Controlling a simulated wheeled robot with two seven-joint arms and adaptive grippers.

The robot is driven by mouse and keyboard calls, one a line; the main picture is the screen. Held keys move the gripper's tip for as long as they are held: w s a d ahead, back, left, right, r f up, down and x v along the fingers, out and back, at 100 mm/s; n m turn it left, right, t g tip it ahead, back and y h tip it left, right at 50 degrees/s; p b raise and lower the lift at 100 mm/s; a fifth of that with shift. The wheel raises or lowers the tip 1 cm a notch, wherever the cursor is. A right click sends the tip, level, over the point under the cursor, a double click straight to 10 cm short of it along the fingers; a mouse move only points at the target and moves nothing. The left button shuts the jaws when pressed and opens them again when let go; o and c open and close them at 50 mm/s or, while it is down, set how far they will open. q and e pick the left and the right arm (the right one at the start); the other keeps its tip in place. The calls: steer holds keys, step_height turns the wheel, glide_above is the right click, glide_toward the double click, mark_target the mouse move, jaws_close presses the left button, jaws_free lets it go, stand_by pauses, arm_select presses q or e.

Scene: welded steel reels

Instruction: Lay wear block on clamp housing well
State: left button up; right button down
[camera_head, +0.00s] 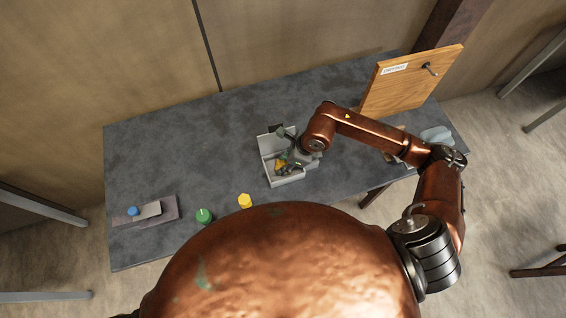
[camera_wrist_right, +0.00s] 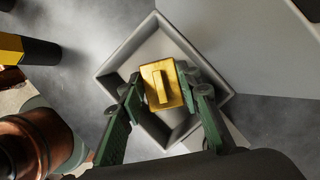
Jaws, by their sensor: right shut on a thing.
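The wear block (camera_wrist_right: 174,88) is a small gold block with a raised bar on top. It shows in the right wrist view between the green fingers of my right gripper (camera_wrist_right: 166,92), which is shut on it. Under it is a light grey square open box with raised walls, which looks like the clamp housing (camera_wrist_right: 112,66). In the head view this housing (camera_head: 268,172) stands mid-table, and my right gripper (camera_head: 284,164) is over it. The block is over the well; whether it touches the floor I cannot tell. My left gripper is not in view.
A yellow piece (camera_head: 245,201) and a green round piece (camera_head: 204,216) stand near the front edge. A tray (camera_head: 170,213) with a blue knob lies left. A wooden board (camera_head: 405,88) with a hook stands at the back right. The table's back left is clear.

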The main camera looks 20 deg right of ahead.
steer(key=shift+f+b, duration=0.45)
steer(key=shift+f, duration=0.05)
stand_by(0.9)
steer(key=c, duration=1.3)
jaws_free()
steer(key=shift+f, duration=0.1)
steer(key=shift+r+p, duration=1.65)
steer(key=shift+r, duration=1.45)
